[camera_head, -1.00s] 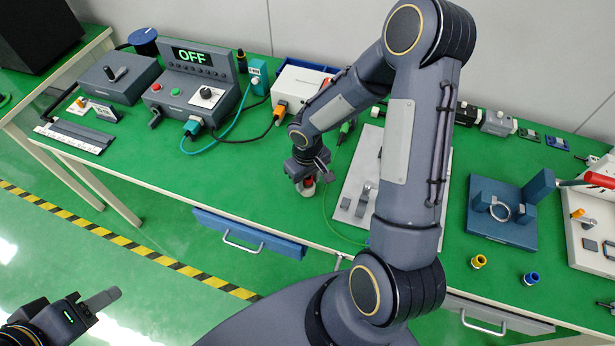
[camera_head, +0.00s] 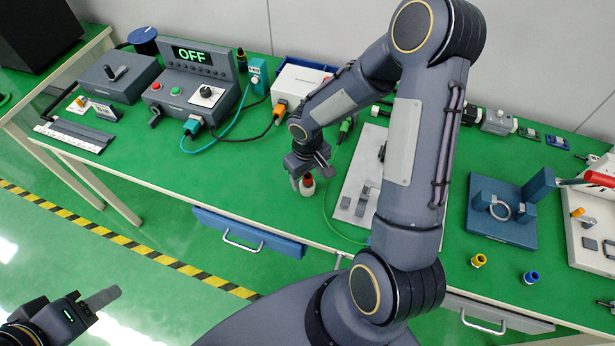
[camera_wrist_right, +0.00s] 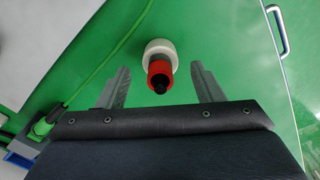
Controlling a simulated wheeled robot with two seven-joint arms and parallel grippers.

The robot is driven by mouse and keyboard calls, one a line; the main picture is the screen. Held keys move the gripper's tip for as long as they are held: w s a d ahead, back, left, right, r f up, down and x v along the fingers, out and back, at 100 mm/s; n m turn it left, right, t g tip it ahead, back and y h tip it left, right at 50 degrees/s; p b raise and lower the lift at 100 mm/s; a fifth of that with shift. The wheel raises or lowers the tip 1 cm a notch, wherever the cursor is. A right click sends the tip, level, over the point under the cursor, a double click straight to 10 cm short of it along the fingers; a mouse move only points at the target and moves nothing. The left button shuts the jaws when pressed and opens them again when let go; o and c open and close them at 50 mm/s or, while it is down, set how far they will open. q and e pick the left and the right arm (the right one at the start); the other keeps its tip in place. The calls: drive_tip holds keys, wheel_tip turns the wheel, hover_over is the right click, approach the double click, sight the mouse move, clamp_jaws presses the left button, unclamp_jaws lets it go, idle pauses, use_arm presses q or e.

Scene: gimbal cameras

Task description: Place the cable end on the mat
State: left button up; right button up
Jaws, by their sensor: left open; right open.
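A small red-and-white piece with a black tip (camera_head: 308,187) stands on the green bench covering (camera_head: 250,180). I cannot tell if it is the cable end; no cable is seen joined to it. In the right wrist view this piece (camera_wrist_right: 160,67) shows between and beyond my open, empty fingertips. My right gripper (camera_head: 307,172) is just above it. A thin green cable (camera_wrist_right: 103,62) runs beside it from a green plug (camera_wrist_right: 42,127), which also shows in the head view (camera_head: 345,126). My left gripper (camera_head: 100,298) is open and empty, off the bench. No separate mat is clear.
A control box reading OFF (camera_head: 195,75) stands at the back left, with teal and black cables. A white board (camera_head: 345,200) lies right of my right gripper, partly behind my arm. A blue fixture (camera_head: 510,230) and yellow and blue rings are further right.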

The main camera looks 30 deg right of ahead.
wheel_tip(320, 180, up, 10)
drive_tip(key=shift+r, duration=0.2)
drive_tip(key=s+a+r+m+t+y, duration=0.1)
drive_tip(key=s+a+r+t+y, duration=0.1)
drive_tip(key=s+r, duration=0.3)
drive_tip(key=s+a+r+m+t+y, duration=0.1)
drive_tip(key=s+r, duration=0.5)
drive_tip(key=s, duration=0.6)
drive_tip(key=a+m+t, duration=0.1)
drive_tip(key=t, duration=0.1)
drive_tip(key=shift+t+y, duration=0.3)
drive_tip(key=shift+y, duration=0.1)
drive_tip(key=shift+a, duration=0.1)
